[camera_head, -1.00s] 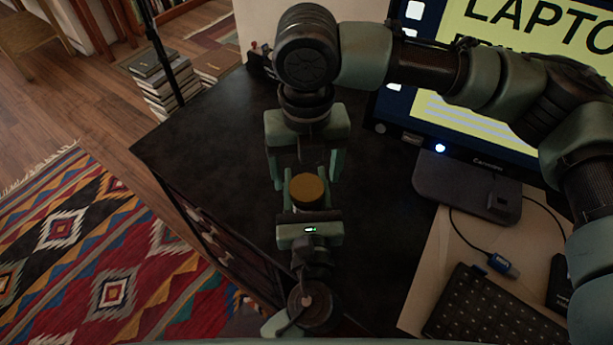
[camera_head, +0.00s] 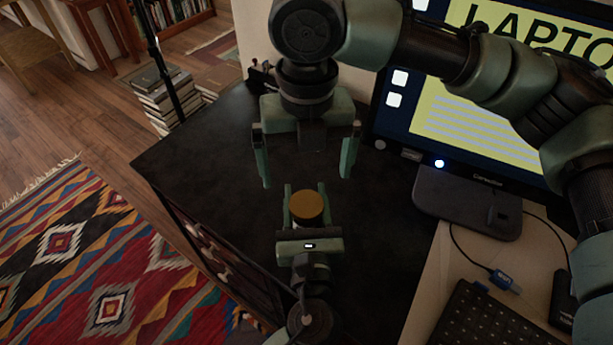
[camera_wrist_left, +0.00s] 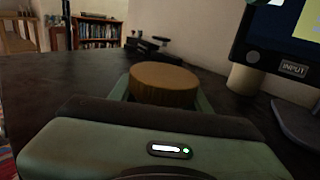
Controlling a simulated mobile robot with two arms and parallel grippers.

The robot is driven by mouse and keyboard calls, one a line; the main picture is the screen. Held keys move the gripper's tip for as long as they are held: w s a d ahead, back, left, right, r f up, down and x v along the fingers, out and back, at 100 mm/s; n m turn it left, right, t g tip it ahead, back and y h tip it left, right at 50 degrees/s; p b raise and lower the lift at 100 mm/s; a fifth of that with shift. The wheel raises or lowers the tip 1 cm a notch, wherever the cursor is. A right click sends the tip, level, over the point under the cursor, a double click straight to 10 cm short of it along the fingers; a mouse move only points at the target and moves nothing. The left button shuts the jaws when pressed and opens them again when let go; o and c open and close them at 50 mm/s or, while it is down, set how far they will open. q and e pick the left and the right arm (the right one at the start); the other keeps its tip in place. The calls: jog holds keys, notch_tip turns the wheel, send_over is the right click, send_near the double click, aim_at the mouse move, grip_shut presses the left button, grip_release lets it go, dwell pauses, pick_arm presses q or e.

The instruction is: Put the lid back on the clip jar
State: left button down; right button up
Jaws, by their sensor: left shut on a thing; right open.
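A round, brown-gold lid (camera_head: 307,206) lies level between the fingers of my left gripper (camera_head: 306,203) in the head view. The lid also fills the middle of the left wrist view (camera_wrist_left: 164,83), its side plain brown. My left gripper is shut, with a finger on either side below the lid's top. The clip jar's body is not clearly visible; lid and gripper hide what is beneath. My right gripper (camera_head: 305,170) is open and empty, fingers spread wide, farther back than the lid and apart from it.
The black desk top (camera_head: 225,150) is mostly clear around the grippers. A monitor (camera_head: 465,110) on its stand (camera_head: 465,203) is at the right, with a keyboard (camera_head: 480,320) and a cable in front. Book stacks (camera_head: 165,95) stand on the floor beyond the desk.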

aim_at(307, 224)
notch_tip(307, 224, up, 8)
jog(key=shift+r, duration=0.2)
pick_arm(q)
jog(key=c, duration=0.6)
grip_release()
jog(key=shift+s, duration=0.1)
jog(key=s, duration=0.7)
jog(key=shift+s+d, duration=0.25)
jog(key=shift+s, duration=0.05)
pick_arm(e)
jog(key=shift+f, duration=0.25)
